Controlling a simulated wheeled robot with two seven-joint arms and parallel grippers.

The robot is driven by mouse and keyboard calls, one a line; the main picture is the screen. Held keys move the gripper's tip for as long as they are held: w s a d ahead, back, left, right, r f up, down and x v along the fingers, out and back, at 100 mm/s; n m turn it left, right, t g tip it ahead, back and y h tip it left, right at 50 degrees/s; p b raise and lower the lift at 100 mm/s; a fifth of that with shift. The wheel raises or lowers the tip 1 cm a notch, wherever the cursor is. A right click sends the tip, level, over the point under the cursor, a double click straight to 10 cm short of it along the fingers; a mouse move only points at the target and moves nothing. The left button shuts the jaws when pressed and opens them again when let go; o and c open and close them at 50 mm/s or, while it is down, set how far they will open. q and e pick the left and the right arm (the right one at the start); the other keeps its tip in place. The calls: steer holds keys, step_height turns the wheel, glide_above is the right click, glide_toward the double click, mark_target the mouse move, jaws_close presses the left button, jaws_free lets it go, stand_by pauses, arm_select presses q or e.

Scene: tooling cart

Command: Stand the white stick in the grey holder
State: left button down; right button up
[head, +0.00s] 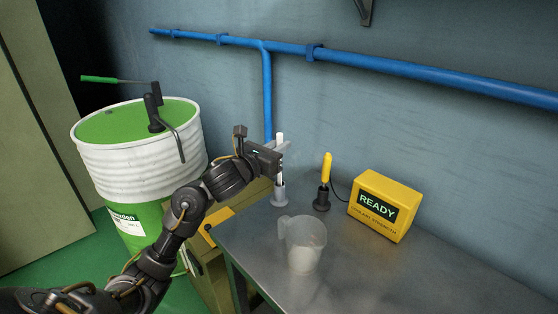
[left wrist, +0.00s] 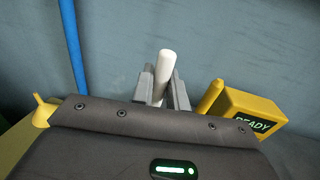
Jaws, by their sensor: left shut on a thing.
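The white stick (head: 280,138) is upright between the fingers of my left gripper (head: 279,161), which is shut on it. In the left wrist view the stick (left wrist: 165,68) stands between both fingers of the gripper (left wrist: 160,90). The grey holder (head: 279,196) stands on the metal cart top, directly below the gripper. The stick's lower end meets the holder's mouth in the head view; how deep it sits inside cannot be told. My right gripper is out of view.
A yellow-handled tool (head: 326,168) stands in a dark holder (head: 321,200) just right. A yellow READY box (head: 384,205) and a clear jug (head: 304,245) are on the cart top (head: 365,275). A green-and-white drum (head: 135,165) stands left.

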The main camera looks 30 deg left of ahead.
arm_select(q)
steer(key=shift+f, duration=1.8)
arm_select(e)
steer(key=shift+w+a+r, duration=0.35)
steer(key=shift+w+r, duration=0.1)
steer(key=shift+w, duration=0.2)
arm_select(q)
steer(key=shift+f+b, duration=0.15)
steer(key=shift+b, duration=0.25)
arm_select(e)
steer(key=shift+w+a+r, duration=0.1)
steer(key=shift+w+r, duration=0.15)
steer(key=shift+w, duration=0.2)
arm_select(q)
steer(key=c, duration=1.4)
jaws_free()
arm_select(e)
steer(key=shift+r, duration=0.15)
arm_select(q)
steer(key=shift+s+a, duration=0.35)
steer(key=shift+s, duration=1.6)
steer(key=shift+s+a, duration=0.4)
steer(key=shift+s, duration=1.6)
steer(key=shift+s+a, duration=0.35)
steer(key=shift+s, duration=1.6)
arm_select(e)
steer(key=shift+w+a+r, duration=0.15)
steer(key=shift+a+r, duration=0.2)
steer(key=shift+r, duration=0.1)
